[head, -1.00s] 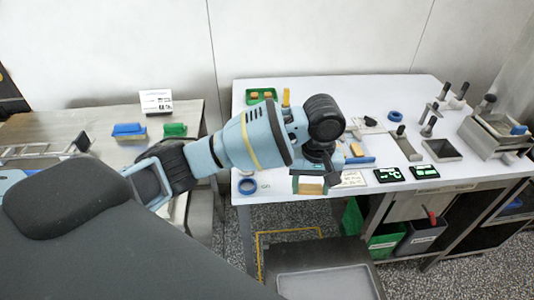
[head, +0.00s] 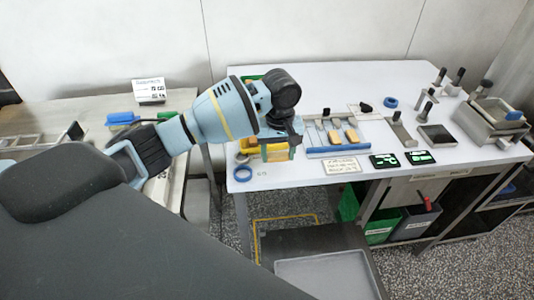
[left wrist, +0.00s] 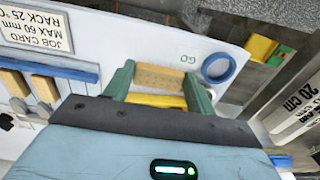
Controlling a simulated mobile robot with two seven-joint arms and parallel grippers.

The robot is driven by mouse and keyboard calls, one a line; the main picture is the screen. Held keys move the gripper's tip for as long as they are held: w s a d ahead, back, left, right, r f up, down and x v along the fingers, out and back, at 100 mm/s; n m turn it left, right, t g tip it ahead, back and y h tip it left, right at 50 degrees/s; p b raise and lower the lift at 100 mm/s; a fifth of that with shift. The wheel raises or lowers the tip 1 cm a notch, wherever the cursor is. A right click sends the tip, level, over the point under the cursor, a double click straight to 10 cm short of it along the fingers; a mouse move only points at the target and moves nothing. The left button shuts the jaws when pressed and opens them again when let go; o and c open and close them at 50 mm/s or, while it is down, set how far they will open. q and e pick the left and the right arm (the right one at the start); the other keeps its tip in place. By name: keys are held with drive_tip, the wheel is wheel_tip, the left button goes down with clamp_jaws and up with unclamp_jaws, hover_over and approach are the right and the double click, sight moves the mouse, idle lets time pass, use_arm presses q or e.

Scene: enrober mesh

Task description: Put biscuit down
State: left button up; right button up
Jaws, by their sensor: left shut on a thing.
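My left gripper (head: 279,151) is shut on a tan biscuit. In the left wrist view the biscuit (left wrist: 160,77) lies between the green fingers. Something yellow shows just behind it there. The gripper is over the left part of the white table, left of a rack (head: 338,150) with a blue front bar. Two other biscuits (head: 333,137) (head: 351,135) lie on the rack, apart from each other. I cannot tell how high the held biscuit is above the table. My right gripper is not in view.
A job card (head: 341,166) and two black displays (head: 384,161) (head: 420,157) lie in front of the rack. A blue ring (head: 243,173) lies near the table's front left corner. A metal box (head: 490,122) stands at the right. Bare tabletop shows around the ring.

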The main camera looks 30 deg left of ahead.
use_arm(q)
drive_tip(key=shift+w+a+f, duration=0.1)
drive_tip(key=shift+w+a, duration=0.15)
drive_tip(key=shift+a, duration=0.65)
drive_tip(key=shift+w+a+f, duration=0.1)
drive_tip(key=shift+w+a, duration=0.1)
drive_tip(key=shift+a, duration=0.65)
drive_tip(key=f, duration=0.2)
drive_tip(key=shift+a+f, duration=0.4)
drive_tip(key=shift+w+f, duration=0.1)
drive_tip(key=shift+f, duration=0.25)
drive_tip(key=o, duration=0.5)
drive_tip(key=shift+f, duration=0.1)
drive_tip(key=shift+c, duration=0.2)
